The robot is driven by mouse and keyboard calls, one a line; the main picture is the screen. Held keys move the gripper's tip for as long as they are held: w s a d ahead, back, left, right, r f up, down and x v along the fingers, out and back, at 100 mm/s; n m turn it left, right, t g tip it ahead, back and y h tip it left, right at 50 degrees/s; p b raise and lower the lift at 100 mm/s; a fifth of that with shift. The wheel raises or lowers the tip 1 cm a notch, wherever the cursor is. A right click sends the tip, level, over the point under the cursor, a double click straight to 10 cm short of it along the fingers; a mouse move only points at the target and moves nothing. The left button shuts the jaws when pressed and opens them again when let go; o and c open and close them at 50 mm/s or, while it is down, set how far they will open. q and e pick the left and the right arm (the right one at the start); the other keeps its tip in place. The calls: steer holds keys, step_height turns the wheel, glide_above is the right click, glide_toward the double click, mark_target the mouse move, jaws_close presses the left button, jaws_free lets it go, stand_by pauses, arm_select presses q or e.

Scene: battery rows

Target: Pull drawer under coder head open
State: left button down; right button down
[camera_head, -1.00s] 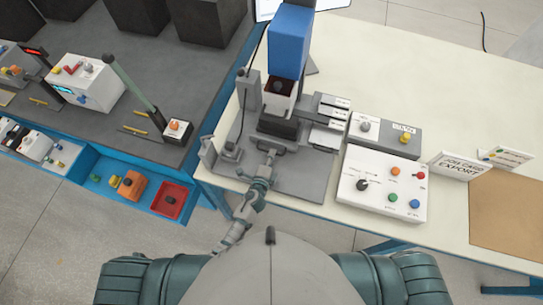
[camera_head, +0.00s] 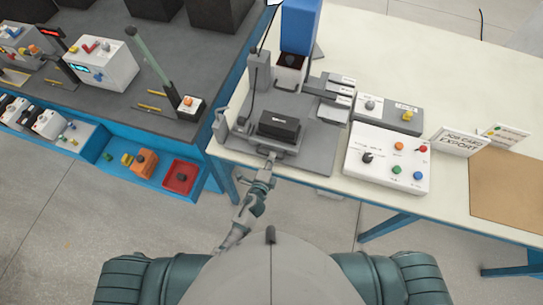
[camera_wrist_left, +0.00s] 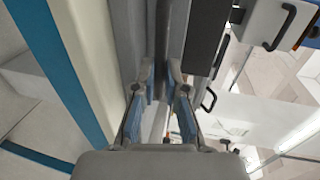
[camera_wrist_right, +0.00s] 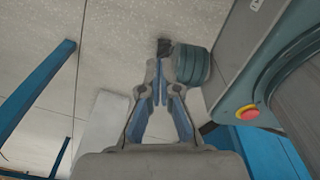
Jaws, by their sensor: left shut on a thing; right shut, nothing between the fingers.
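The coder head (camera_head: 301,28) is a blue column with a grey, dark-faced lower part at the back of the grey station on the white table. The drawer (camera_head: 262,139) is grey, carries a black block (camera_head: 279,124) and stands pulled out in front of the head. My left gripper (camera_head: 272,157) is shut on the drawer's front handle, which is mostly hidden by the fingers. Its fingers (camera_wrist_left: 161,85) also show in the left wrist view. My right gripper (camera_wrist_right: 160,88) is shut and empty above the floor in the right wrist view; it is hidden in the head view.
A white button panel (camera_head: 388,158) and small drawers (camera_head: 333,100) stand right of the station. A dark bench (camera_head: 110,90) with blue bins is at the left. Floor in front is clear.

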arm_select(q)
steer(key=shift+s+a+f, duration=0.15)
steer(key=shift+s+a, duration=0.1)
steer(key=shift+s, duration=0.15)
steer(key=shift+s+d, duration=0.1)
steer(key=shift+s, duration=0.4)
steer(key=c, duration=1.5)
jaws_free()
steer(key=v, duration=1.2)
arm_select(e)
steer(key=shift+w+d, duration=0.35)
steer(key=shift+w, duration=0.4)
arm_select(q)
steer(key=shift+f, duration=0.1)
